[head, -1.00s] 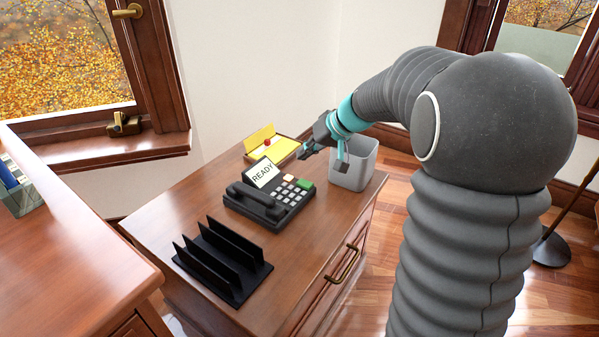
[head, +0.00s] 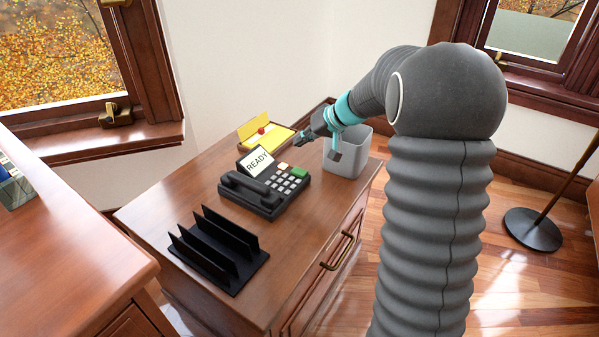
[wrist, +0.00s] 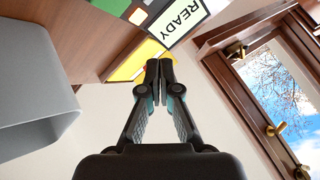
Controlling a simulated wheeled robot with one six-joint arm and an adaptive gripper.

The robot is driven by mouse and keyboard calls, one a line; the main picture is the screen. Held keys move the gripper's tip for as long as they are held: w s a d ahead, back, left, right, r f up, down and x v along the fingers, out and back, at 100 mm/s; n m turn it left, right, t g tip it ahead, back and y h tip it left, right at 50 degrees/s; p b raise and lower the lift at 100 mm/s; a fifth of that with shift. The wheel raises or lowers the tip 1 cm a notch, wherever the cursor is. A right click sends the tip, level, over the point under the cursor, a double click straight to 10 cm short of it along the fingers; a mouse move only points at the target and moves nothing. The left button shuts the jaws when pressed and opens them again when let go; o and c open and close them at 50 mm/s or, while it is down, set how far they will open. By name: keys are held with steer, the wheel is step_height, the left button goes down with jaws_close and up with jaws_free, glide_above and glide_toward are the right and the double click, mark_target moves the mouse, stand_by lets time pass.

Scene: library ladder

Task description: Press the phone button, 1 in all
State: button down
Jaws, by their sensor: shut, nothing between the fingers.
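The black phone (head: 262,190) stands on the wooden cabinet, with its handset on the left, a tilted screen (head: 257,163) reading READY, and pale keys. A green button (head: 299,172) and a cream one (head: 283,167) sit at the top of its keypad. My gripper (head: 297,144) is shut and empty, above the cabinet top behind and to the right of the phone. In the wrist view my gripper's fingertips (wrist: 159,64) meet, and the READY screen (wrist: 180,17) and green button (wrist: 112,5) show beyond them at the top.
A grey bin (head: 346,157) stands right of the phone, below my wrist. A black file rack (head: 218,250) stands in front. A second wooden desk (head: 60,240) is at left. A lamp base (head: 533,230) is on the floor.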

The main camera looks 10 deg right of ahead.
steer(key=b, duration=0.3)
glide_above(302, 171)
step_height(302, 171, down, 6)
steer(key=shift+a+r, duration=0.1)
steer(key=shift+f+b, duration=0.6)
steer(key=shift+f, duration=0.15)
steer(key=shift+f+b, duration=0.9)
steer(key=shift+b, duration=0.65)
stand_by(1.4)
steer(key=shift+r, duration=0.9)
steer(key=shift+r+p, duration=0.1)
steer(key=shift+p, duration=0.2)
steer(key=shift+r+p, duration=1.05)
steer(key=shift+r, duration=1.35)
